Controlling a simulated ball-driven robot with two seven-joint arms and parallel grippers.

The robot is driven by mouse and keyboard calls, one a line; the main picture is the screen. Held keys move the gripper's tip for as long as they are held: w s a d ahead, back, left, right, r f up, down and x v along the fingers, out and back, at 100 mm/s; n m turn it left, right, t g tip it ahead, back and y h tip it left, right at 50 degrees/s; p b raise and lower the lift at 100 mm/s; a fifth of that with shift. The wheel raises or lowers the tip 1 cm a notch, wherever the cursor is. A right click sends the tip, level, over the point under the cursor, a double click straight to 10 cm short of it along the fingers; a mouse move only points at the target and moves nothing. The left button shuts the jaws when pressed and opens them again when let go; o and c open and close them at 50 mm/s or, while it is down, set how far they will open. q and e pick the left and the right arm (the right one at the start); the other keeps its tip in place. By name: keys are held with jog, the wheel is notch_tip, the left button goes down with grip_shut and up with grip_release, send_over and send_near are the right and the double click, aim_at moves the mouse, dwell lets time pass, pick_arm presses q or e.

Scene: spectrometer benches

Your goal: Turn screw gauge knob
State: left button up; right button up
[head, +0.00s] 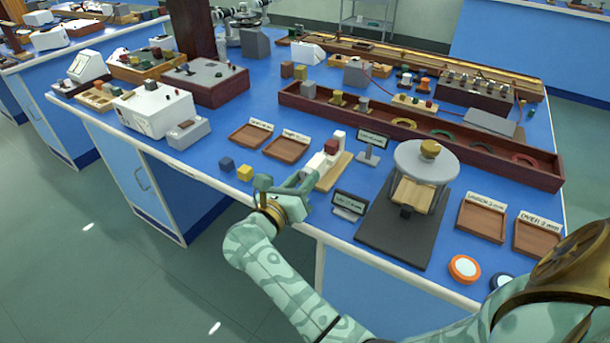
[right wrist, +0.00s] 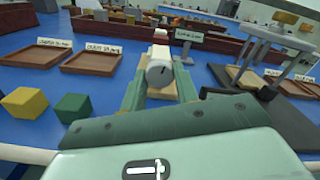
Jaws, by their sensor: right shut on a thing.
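The screw gauge (head: 330,153) is a white and dark red device on a pale wooden base, near the front edge of the blue bench. In the right wrist view its grey round knob (right wrist: 160,73) faces me, with a dark line across its face. My right gripper (head: 301,181) reaches it from the front, level with the knob. In the right wrist view the green fingers of the right gripper (right wrist: 159,88) stand on both sides of the knob, shut on it. The finger contact is partly hidden. My left gripper is not in view.
A small dark display (head: 349,204) and a round-topped stand (head: 426,160) are close on the right.

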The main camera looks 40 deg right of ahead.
jog(key=shift+r+n+p, duration=0.1)
jog(key=shift+n+p, duration=0.65)
jog(key=shift+n, duration=0.45)
jog(key=o, duration=1)
jog(key=shift+c, duration=0.2)
